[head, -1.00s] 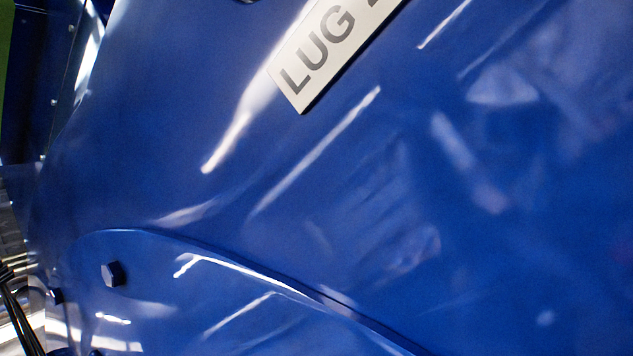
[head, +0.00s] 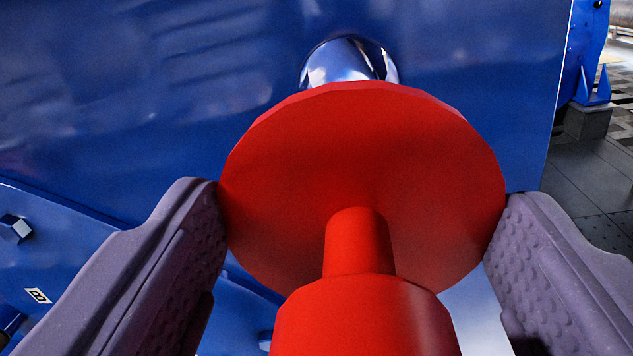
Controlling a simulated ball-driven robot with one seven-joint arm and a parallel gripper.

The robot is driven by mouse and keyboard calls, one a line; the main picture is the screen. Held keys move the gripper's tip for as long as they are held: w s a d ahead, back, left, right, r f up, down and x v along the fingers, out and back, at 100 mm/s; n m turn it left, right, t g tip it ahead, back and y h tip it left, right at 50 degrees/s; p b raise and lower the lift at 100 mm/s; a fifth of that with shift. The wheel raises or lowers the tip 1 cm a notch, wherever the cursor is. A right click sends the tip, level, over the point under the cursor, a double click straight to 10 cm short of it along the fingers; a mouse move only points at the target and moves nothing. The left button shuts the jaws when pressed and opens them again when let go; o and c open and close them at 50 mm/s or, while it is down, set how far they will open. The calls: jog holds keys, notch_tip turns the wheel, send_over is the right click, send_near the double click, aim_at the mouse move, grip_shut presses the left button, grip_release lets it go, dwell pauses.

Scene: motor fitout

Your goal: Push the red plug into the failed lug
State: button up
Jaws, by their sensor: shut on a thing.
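The red plug (head: 365,150) fills the middle of the head view. It has a broad disc, a thin neck and a thicker cylinder towards me. My gripper (head: 362,196) is shut on the disc, with one grey-purple textured finger at its left edge and one at its right edge. Just beyond the disc's top edge, a shiny round metal shape (head: 348,60) shows at a dark-rimmed opening in the blue surface (head: 220,70). The disc hides its lower part. I cannot tell whether the plug touches or enters it. No lug label is in this view.
A blue flange with a bolt (head: 15,228) and a small tag marked 8 or B (head: 38,296) lies at the lower left. The blue surface ends at right. Beyond it are grey floor (head: 590,190) and another blue structure (head: 588,60).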

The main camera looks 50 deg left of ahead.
aim_at(353, 152)
jog(key=shift+b+x, duration=1.05)
jog(key=shift+x, duration=1.85)
jog(key=shift+b, duration=0.55)
jog(key=shift+w+a, duration=0.1)
jog(key=shift+w, duration=0.05)
jog(key=shift+w+a, duration=0.2)
jog(key=shift+w, duration=0.05)
jog(key=shift+b+x, duration=0.85)
jog(key=shift+x, duration=1.65)
jog(key=o, duration=1)
jog(key=shift+c, duration=0.2)
jog(key=shift+o, duration=0.2)
jog(key=shift+s, duration=0.1)
